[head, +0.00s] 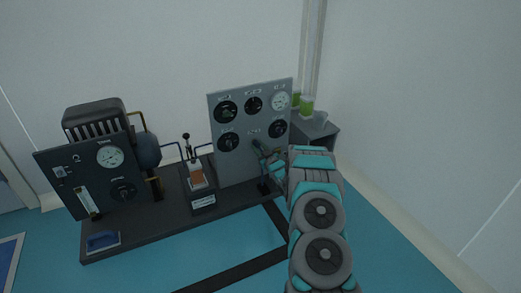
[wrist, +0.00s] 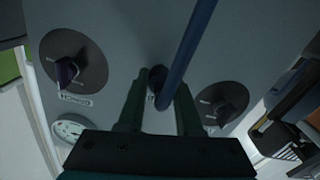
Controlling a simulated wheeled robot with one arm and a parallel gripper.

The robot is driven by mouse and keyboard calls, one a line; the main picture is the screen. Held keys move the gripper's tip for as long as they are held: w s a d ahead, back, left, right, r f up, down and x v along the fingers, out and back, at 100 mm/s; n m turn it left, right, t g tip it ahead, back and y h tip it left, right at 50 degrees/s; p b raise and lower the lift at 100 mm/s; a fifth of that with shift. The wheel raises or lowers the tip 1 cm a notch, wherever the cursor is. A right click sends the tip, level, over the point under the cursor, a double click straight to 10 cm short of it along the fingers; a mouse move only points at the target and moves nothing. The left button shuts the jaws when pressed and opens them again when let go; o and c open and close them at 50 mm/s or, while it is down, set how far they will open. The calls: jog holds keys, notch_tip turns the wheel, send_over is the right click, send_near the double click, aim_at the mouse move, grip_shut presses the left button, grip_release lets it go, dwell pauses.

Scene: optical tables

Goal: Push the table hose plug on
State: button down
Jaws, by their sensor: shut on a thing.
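The grey upright panel (head: 240,158) stands at the right end of the dark bench, with dials, knobs and a small port low in its middle. My gripper (head: 264,152) is at this port, in front of the panel face. In the wrist view my gripper (wrist: 160,90) has its two dark green fingers close on either side of the dark hose plug (wrist: 157,76), shut on it. A blue hose (wrist: 193,42) runs from there to the top edge. The plug's tip is hidden, so I cannot tell how deep it sits in the port.
Knobs flank the port in the wrist view, one on the left (wrist: 70,68) and one on the right (wrist: 225,103). The bench (head: 150,222) also carries a lever unit (head: 197,180) and a second gauge panel (head: 90,175). A side cabinet (head: 325,133) stands behind at right.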

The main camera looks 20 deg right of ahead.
jog(key=c, duration=0.6)
grip_release()
jog(key=shift+w+a, duration=0.1)
jog(key=shift+s+p, duration=0.45)
jog(key=shift+s, duration=3.45)
